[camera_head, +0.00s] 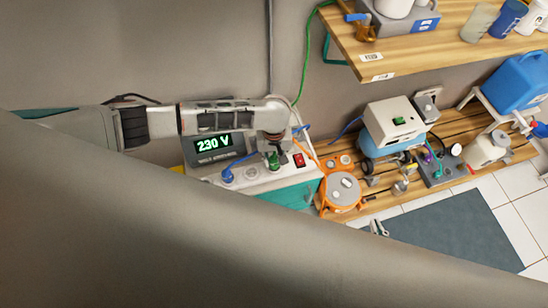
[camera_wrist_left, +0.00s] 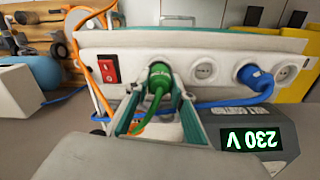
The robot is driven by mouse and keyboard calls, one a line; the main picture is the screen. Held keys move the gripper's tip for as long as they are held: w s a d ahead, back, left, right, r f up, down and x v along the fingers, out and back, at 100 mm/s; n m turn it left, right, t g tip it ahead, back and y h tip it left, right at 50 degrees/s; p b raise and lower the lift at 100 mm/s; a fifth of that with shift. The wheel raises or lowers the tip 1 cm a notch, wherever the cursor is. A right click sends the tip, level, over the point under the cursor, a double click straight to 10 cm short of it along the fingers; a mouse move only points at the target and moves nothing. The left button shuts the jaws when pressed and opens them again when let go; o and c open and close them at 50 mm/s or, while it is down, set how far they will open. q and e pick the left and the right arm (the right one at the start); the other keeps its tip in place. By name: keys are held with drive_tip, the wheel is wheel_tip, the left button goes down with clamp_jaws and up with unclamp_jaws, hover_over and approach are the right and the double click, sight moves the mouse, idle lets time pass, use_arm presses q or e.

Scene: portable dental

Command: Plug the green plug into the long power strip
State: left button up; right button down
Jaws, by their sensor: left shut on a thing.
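The white power strip (camera_wrist_left: 222,48) runs across the left wrist view, with a red switch, a blue plug and round sockets on its face. In the head view the power strip (camera_head: 250,182) sits below the 230 V display. My left gripper (camera_wrist_left: 160,97) is shut on the green plug (camera_wrist_left: 158,76), with a finger on each side. The plug is upright at the strip's face, in line with the socket row; I cannot tell how deep it sits. In the head view my left gripper (camera_head: 272,147) is above the green plug (camera_head: 273,160). Two small tips, seemingly my right gripper (camera_head: 378,228), show at the grey arm's edge.
The blue plug (camera_wrist_left: 256,80) occupies a socket near the green plug, and its blue cable passes behind the gripper. An orange cable (camera_wrist_left: 88,70) hangs beside the red switch (camera_wrist_left: 108,69). An orange cable reel (camera_head: 342,190) stands right of the strip. My grey arm covers the lower left.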

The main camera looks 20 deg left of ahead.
sight(274, 158)
use_arm(q)
drive_tip(key=shift+f, duration=0.6)
drive_tip(key=o, duration=1.2)
drive_tip(key=shift+r, duration=0.15)
wheel_tip(274, 158, up, 12)
drive_tip(key=shift+f, duration=0.1)
